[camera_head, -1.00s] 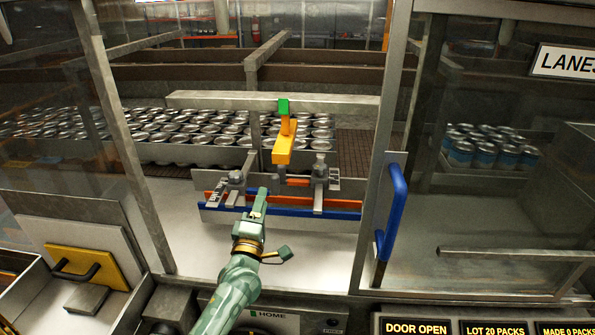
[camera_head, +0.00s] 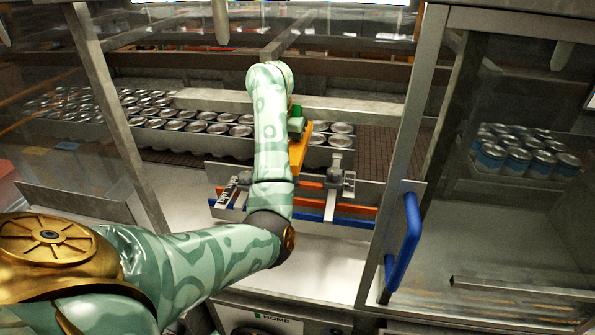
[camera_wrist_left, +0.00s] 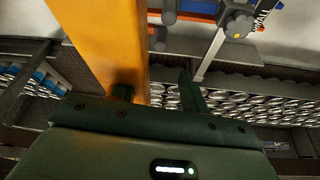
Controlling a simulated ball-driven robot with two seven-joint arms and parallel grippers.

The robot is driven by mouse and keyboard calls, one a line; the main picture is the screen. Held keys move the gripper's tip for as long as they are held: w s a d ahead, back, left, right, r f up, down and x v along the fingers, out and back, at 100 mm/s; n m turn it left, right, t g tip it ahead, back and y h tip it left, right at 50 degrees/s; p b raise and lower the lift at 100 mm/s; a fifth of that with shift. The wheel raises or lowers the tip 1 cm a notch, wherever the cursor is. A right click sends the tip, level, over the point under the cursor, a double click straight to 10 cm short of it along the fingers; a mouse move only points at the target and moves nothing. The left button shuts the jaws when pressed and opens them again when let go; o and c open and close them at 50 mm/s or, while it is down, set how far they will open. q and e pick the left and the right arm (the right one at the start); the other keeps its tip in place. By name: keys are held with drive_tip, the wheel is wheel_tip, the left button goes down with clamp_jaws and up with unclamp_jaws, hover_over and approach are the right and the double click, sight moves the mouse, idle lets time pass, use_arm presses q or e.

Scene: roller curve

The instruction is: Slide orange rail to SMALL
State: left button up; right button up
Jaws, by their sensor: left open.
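The orange rail (camera_head: 362,209) is a long thin strip lying above a parallel blue strip (camera_head: 352,220) at the front of the can lanes. Its left part is hidden behind my left arm. An orange strip (camera_wrist_left: 185,18) also shows at the top of the left wrist view. In the left wrist view my left gripper (camera_wrist_left: 156,88) is open. Its left finger overlaps the yellow-orange bar (camera_wrist_left: 110,40); contact cannot be told. A tag reading SMALL (camera_wrist_left: 262,14) is at upper right. My right gripper is not seen.
Grey clamps stand on the rails, one at the right (camera_head: 335,170). Rows of cans (camera_head: 200,125) fill the lanes behind. A door frame with a blue handle (camera_head: 405,240) stands at the right. Bare pale surface (camera_head: 330,255) lies in front of the rails.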

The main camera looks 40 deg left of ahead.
sight(294, 171)
use_arm(q)
drive_tip(key=b+x, duration=0.1)
drive_tip(key=x, duration=1.3)
drive_tip(key=shift+a+f, duration=0.1)
drive_tip(key=shift+a, duration=0.05)
drive_tip(key=shift+s, duration=0.1)
drive_tip(key=shift+c, duration=0.4)
clamp_jaws()
drive_tip(key=shift+w+a+b, duration=0.4)
drive_tip(key=shift+w+b, duration=0.25)
drive_tip(key=shift+b, duration=1.65)
drive_tip(key=shift+w+a+b, duration=0.4)
drive_tip(key=shift+w+b, duration=0.3)
drive_tip(key=shift+b, duration=1.55)
